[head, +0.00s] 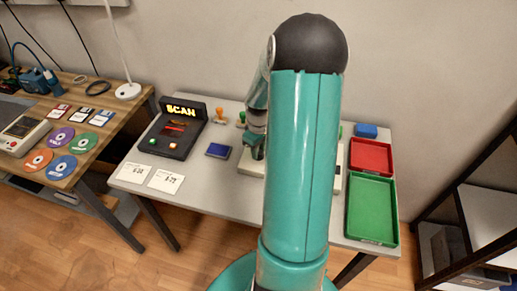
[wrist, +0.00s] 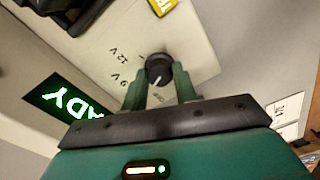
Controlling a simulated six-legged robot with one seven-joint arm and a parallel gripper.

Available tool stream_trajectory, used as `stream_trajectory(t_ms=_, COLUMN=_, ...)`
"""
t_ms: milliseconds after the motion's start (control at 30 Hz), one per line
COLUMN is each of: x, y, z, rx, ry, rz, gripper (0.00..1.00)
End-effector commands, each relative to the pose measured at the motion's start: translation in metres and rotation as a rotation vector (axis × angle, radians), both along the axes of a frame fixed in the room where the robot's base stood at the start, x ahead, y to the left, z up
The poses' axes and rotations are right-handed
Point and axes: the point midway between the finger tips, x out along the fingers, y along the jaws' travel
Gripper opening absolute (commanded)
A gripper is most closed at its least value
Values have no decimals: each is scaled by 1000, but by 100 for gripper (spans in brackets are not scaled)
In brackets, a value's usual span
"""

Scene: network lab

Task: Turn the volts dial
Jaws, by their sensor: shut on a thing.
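The volts dial (wrist: 159,68) is a black round knob with a white pointer line, on a cream panel (wrist: 195,55) in the wrist view. Markings "12 V" and "9 V" are printed beside it. A green lit display (wrist: 68,98) on the same device shows letters ending in "ADY". My gripper (wrist: 160,84) has its two green fingers on either side of the knob, shut on it.
On the grey table (head: 225,185) stand a black SCAN unit (head: 172,130), a dark blue block (head: 218,151), two white cards, a red tray (head: 371,156) and a green tray (head: 372,208). A wooden bench (head: 80,150) with discs is at left, a dark shelf at right.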

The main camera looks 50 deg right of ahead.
Motion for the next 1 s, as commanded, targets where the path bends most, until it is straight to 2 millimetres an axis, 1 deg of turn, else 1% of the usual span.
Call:
stream_trajectory(t_ms=267, x=0, y=0, z=0, rx=-1, ry=1, rz=-41, gripper=6)
stream_trajectory(t_ms=467, x=0, y=0, z=1, rx=-1, ry=1, rz=-144, gripper=6)
stream_trajectory(t_ms=667, x=1, y=0, z=1, rx=-2, ry=0, rz=-306, gripper=6)
stream_trajectory(t_ms=1000, x=1, y=0, z=1, rx=-2, ry=0, rz=-629, gripper=6)
